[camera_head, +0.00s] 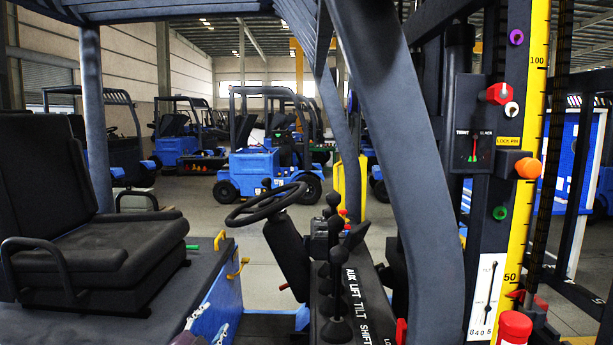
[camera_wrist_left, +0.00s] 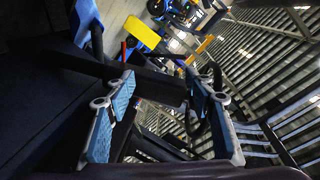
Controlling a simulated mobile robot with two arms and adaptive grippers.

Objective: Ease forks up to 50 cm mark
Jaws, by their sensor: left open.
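The black levers (camera_head: 337,255) stand on a console (camera_head: 352,300) marked AUX, LIFT, TILT and SHIFT; they overlap, so I cannot tell which is the lift lever. The yellow height scale (camera_head: 533,130) runs up the mast at the right, with its 50 mark (camera_head: 511,278) low down. A small red piece (camera_head: 516,295) shows just below that mark; the forks are not clearly visible. My left gripper (camera_head: 208,326) is at the bottom edge, left of the console and apart from the levers. Its blue-padded fingers are spread in the left wrist view (camera_wrist_left: 160,90).
A black seat (camera_head: 110,255) is at the left and a steering wheel (camera_head: 266,204) in the middle. A thick dark post (camera_head: 400,150) stands between console and mast. An orange knob (camera_head: 528,168) and red cylinder (camera_head: 514,327) are by the scale. Blue forklifts (camera_head: 262,165) stand behind.

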